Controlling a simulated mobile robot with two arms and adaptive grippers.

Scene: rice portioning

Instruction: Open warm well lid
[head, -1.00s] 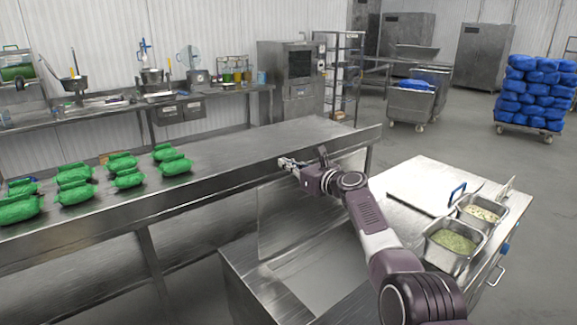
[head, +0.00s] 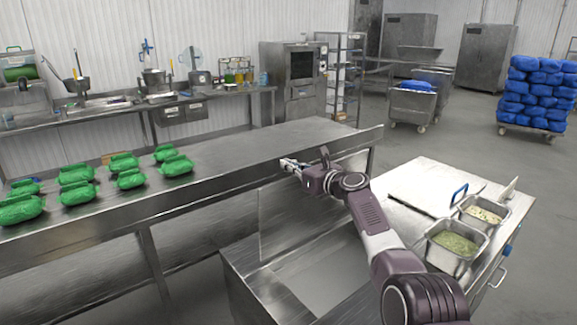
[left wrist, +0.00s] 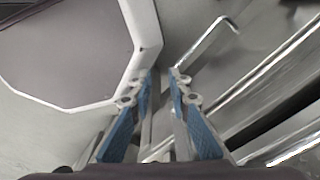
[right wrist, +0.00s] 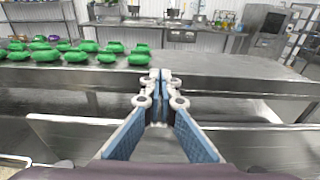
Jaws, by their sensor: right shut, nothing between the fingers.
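A steel panel (head: 300,215), which looks like the warm well lid, stands upright behind an open well (head: 325,282) in the right counter. My right gripper (head: 287,164) is shut and empty, near the panel's top edge. In the right wrist view the right gripper (right wrist: 160,75) has its fingertips together, with a broad metal sheet (right wrist: 250,142) below; I cannot tell whether it touches it. My left gripper (left wrist: 163,75) shows only in the left wrist view, its fingers a little apart with nothing clear between them, near a bent metal bar (left wrist: 214,36).
A long steel table (head: 260,140) with several green bags (head: 78,192) lies behind the panel. On the right counter are a pale board (head: 425,187), a blue handle (head: 460,192), a pan of green food (head: 456,243) and a pan of pale food (head: 483,214).

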